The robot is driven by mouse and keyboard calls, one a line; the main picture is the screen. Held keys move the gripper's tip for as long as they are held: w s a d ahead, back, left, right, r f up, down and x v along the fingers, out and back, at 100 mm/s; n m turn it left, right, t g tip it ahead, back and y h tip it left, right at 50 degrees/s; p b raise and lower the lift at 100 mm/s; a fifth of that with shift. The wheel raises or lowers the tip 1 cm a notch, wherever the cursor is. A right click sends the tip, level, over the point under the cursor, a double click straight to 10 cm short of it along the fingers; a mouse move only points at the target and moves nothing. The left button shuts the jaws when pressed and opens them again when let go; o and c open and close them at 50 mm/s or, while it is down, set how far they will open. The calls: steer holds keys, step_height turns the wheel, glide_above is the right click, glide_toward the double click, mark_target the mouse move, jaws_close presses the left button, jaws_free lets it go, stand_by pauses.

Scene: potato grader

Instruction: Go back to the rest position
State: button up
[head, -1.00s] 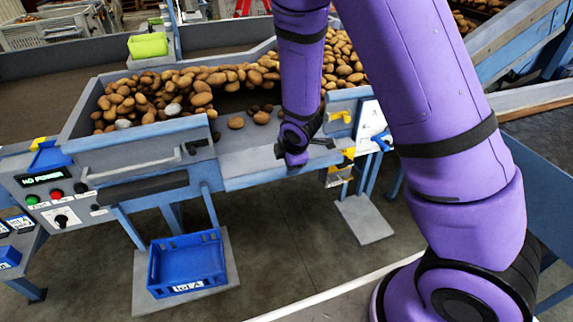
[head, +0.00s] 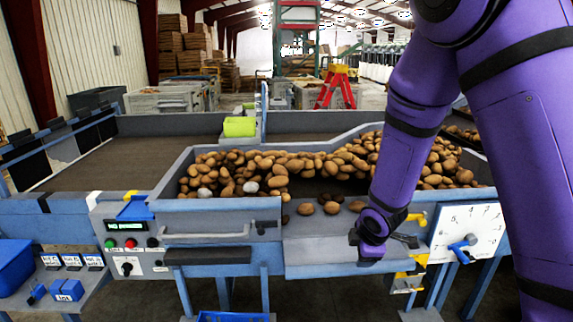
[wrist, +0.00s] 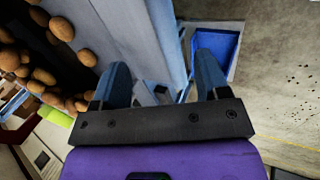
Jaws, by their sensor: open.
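My gripper (head: 385,240) is at the end of my purple arm, just over the front lip of the grader's chute (head: 325,235) in the head view. In the wrist view my gripper (wrist: 160,85) shows two blue fingers spread apart with nothing between them. The potatoes (head: 290,165) lie heaped in the hopper behind it, with a few loose ones (head: 332,207) on the chute floor. Part of the heap also shows at the left of the wrist view (wrist: 45,75). Whether the fingers touch the chute cannot be told.
A control panel (head: 130,243) is left of the chute. A white dial plate (head: 468,232) and yellow clamps (head: 415,265) are close to my gripper's right.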

steer(key=s+d+r+m, duration=0.3)
steer(key=s+r+m, duration=0.15)
steer(key=r, duration=0.55)
steer(key=s+d+r+m, duration=0.3)
steer(key=s+r+m, duration=0.15)
steer(key=r, duration=0.45)
steer(key=s+r+m, duration=0.4)
steer(key=s+r, duration=0.1)
steer(key=s, duration=0.4)
steer(key=s+r+m, duration=0.3)
steer(key=s+r, duration=0.3)
steer(key=s, duration=0.2)
steer(key=shift+s+d+m, duration=0.35)
steer(key=shift+s+m, duration=0.05)
